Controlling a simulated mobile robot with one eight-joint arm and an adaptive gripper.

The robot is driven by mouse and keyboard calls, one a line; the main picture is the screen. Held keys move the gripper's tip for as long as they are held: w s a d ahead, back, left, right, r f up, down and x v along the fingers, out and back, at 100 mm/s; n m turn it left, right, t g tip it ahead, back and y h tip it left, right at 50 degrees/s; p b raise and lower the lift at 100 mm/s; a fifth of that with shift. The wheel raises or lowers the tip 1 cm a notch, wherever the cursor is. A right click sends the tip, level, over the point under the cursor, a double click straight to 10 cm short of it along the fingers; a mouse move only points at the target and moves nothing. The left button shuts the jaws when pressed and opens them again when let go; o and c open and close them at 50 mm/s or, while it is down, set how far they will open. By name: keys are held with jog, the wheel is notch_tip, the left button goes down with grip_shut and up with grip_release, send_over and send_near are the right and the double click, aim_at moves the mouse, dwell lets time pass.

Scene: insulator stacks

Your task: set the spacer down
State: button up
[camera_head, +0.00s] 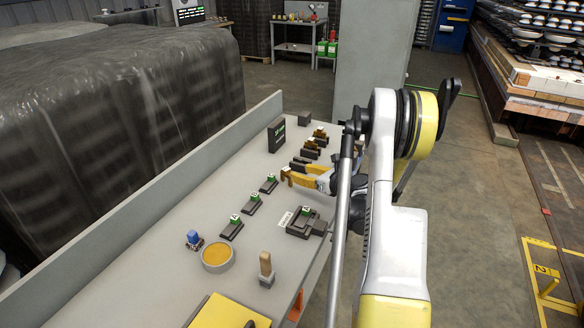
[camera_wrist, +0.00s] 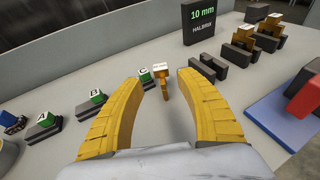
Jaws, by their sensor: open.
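My gripper (camera_head: 296,173) is over the middle of the table. In the wrist view its two yellow fingers (camera_wrist: 158,78) are apart. A small orange-yellow spacer (camera_wrist: 162,84) with a block-like top and a narrower lower part shows in the gap between the fingertips, touching neither finger in that view. It is close to the dark block with the green C label (camera_wrist: 145,76); I cannot tell whether they touch. Blocks B (camera_wrist: 92,101) and A (camera_wrist: 43,124) line up to the left. In the head view these blocks form a row (camera_head: 252,203).
A dark "10 mm" sign (camera_wrist: 199,22) stands behind. Dark holders with gold pieces (camera_wrist: 242,42) are at the right, near a blue plate (camera_wrist: 270,118). A dark device (camera_head: 304,224), round yellow dish (camera_head: 217,256) and wooden-handled item (camera_head: 266,268) stand nearer the front.

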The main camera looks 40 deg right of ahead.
jog(key=a+r+m+t+h, duration=0.1)
jog(key=a+r+m+h, duration=0.4)
jog(key=r+m, duration=0.8)
jog(key=a+r+m+t+h, duration=0.1)
jog(key=a+r+m+h, duration=0.2)
jog(key=a+r+m, duration=1)
jog(key=s+a+f+m+g+y, duration=0.4)
jog(key=s+a+f+m, duration=0.1)
jog(key=s+a, duration=0.6)
jog(key=s+a+f+m+g+y, duration=0.4)
jog(key=s+a+f+m+g, duration=0.1)
jog(key=s+a, duration=0.7)
jog(key=shift+a+f+g, duration=0.15)
jog(key=shift+f+g, duration=0.15)
jog(key=shift+f, duration=0.15)
